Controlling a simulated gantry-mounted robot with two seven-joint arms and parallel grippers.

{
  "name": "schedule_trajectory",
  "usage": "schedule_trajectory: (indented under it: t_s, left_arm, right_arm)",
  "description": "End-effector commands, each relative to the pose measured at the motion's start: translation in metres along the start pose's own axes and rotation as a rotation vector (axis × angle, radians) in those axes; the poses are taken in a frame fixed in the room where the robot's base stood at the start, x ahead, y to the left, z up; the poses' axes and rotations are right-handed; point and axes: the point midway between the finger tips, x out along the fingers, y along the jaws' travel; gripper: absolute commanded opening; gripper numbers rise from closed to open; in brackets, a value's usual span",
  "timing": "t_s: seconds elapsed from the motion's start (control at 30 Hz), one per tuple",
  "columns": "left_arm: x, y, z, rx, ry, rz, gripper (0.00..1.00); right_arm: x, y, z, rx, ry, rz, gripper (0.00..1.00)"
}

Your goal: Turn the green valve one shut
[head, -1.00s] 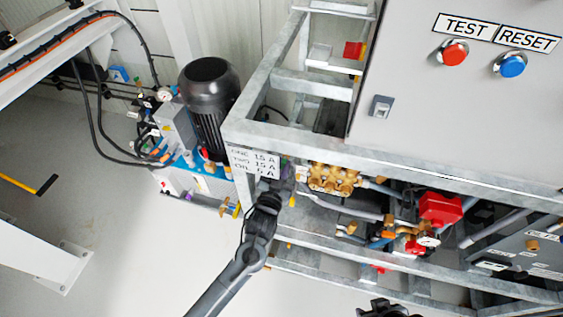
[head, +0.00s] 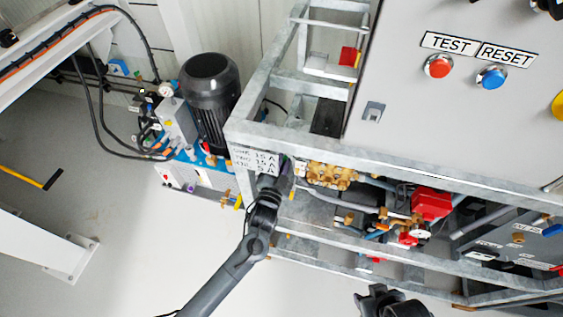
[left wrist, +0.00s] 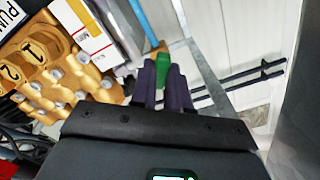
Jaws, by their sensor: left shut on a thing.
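The green valve handle (left wrist: 161,66) shows in the left wrist view between the two purple fingers of my left gripper (left wrist: 163,73). The fingers are closed on it from both sides, and its top stands out beyond them. In the head view my left gripper (head: 284,168) reaches into the frame beside the brass pump block (head: 332,175). The valve itself is hidden there. My right gripper (head: 376,296) is at the bottom edge of the head view, away from the valve. Its fingers are too unclear to read.
The brass block with numbered caps (left wrist: 38,60) lies left of the fingers in the wrist view. Galvanised frame rails (head: 390,165) and a grey cabinet (head: 430,110) surround the pump. A black motor (head: 209,95) stands at left.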

Motion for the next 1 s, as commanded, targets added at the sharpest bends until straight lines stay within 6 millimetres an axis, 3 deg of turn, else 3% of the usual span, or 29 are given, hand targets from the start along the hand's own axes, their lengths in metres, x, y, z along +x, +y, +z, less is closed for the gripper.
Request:
schedule_trajectory:
  t_s: [0.13,0.17,0.3,0.67,0.83,1.0]
  left_arm:
    - [0.000,0.000,0.000,0.000,0.001,0.001,0.00]
    - [0.000,0.000,0.000,0.000,0.001,0.001,0.20]
    - [0.000,0.000,0.000,-0.001,0.000,0.001,0.41]
    - [-0.003,0.000,0.000,-0.001,0.000,0.001,0.41]
    - [-0.021,-0.001,-0.001,-0.001,-0.001,0.002,0.41]
    - [-0.050,-0.001,-0.001,-0.002,-0.002,0.002,0.41]
  right_arm:
    - [0.000,0.000,0.000,0.000,0.000,0.000,0.43]
    - [0.000,0.000,0.000,0.000,0.000,0.000,0.43]
    - [0.000,0.000,0.000,-0.001,-0.001,0.001,0.43]
    - [-0.001,0.002,0.000,-0.010,-0.002,0.008,0.43]
    - [-0.008,0.003,-0.002,-0.009,-0.002,0.007,0.43]
    - [-0.017,0.003,-0.005,-0.008,-0.002,0.006,0.43]
